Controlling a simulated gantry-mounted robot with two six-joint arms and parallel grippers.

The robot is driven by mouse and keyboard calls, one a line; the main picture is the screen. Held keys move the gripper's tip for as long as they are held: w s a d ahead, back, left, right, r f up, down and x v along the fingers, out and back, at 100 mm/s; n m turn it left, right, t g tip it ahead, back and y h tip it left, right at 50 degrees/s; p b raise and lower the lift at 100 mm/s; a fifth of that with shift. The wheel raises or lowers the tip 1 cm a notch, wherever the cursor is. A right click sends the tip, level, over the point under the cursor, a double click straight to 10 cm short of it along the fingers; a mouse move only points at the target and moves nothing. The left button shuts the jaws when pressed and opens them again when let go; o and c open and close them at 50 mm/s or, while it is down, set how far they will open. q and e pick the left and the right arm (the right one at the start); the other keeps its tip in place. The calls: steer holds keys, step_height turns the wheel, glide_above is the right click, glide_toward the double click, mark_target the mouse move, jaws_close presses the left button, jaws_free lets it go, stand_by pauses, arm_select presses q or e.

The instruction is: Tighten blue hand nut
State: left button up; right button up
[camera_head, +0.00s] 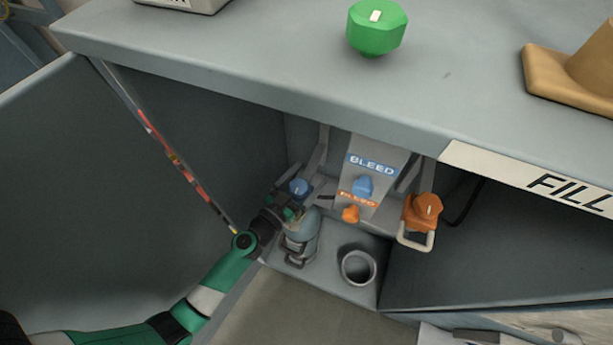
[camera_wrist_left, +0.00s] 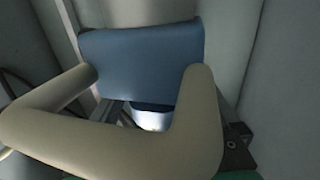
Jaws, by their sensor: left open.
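Whether the fingers touch the nut cannot be told. In the left wrist view a large blue part (camera_wrist_left: 140,60) fills the upper middle, behind a thick beige handle loop (camera_wrist_left: 205,125). Dark gripper parts show only partly behind and beside the loop. My right gripper is not in view.
A bleed panel (camera_head: 385,158) carries a blue knob (camera_head: 363,186) and a small orange knob (camera_head: 350,214). An orange nut with a pale handle (camera_head: 423,210) hangs to the right. An empty round holder (camera_head: 358,267) stands below.

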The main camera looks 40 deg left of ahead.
arm_select(q)
steer(key=c, duration=1.4)
steer(key=shift+o, duration=0.2)
steer(key=shift+a+f+n+y, duration=0.1)
steer(key=shift+n+y, duration=0.3)
steer(key=shift+y, duration=0.2)
